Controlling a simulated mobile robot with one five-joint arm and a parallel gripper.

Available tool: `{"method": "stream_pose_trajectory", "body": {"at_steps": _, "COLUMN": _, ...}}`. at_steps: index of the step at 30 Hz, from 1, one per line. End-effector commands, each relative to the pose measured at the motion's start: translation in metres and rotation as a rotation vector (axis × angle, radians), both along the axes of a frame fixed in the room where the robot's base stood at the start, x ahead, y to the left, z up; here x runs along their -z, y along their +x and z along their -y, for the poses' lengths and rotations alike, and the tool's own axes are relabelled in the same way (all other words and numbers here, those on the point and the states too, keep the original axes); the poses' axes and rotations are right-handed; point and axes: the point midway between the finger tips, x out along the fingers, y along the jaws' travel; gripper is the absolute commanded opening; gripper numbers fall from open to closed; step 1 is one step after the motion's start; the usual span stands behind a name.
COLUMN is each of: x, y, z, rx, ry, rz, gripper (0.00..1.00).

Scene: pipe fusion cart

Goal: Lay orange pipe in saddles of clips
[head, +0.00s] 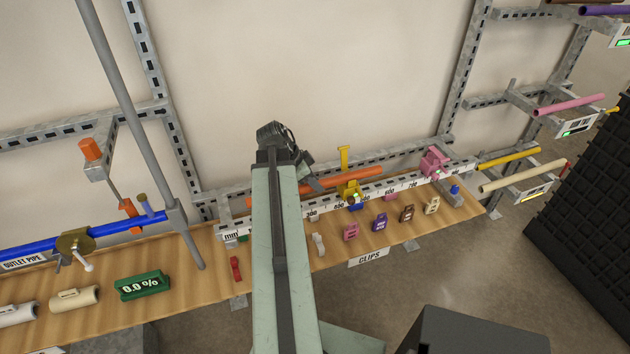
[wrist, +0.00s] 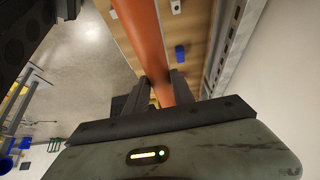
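The orange pipe (head: 340,180) runs slanting above the bench behind the white ruler rail (head: 390,186); its middle is hidden by my arm. In the wrist view the orange pipe (wrist: 146,35) passes between the two fingers of my gripper (wrist: 164,88), which sit close against its sides. The gripper's fingers are hidden in the head view. A yellow clip (head: 350,190) and a pink clip (head: 435,163) stand at the rail. The pipe's right end lies between them in the picture. I cannot tell whether the pipe touches the yellow clip.
Loose small clips, including pink (head: 351,232), purple (head: 381,222) and brown (head: 407,213), stand along the bench front by the CLIPS label (head: 369,256). A grey post (head: 130,110) rises at left, near a blue pipe (head: 30,248). Racks with pipes (head: 510,158) are at right.

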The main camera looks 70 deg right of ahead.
Motion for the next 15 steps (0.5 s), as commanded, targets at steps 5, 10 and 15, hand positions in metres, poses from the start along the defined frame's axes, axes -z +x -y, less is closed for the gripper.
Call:
{"method": "stream_pose_trajectory", "body": {"at_steps": 5, "x": -0.0001, "y": 0.0002, "z": 0.0, "rx": 0.0, "ry": 0.0, "rz": 0.0, "gripper": 0.54}}
{"method": "stream_pose_trajectory", "body": {"at_steps": 10, "x": 0.0002, "y": 0.0004, "z": -0.0002, "rx": 0.0, "ry": 0.001, "rz": 0.001, "gripper": 0.54}}
{"method": "stream_pose_trajectory", "body": {"at_steps": 15, "x": -0.0081, "y": 0.0029, "z": -0.0022, "rx": -0.001, "ry": 0.0, "rz": 0.001, "gripper": 0.54}}
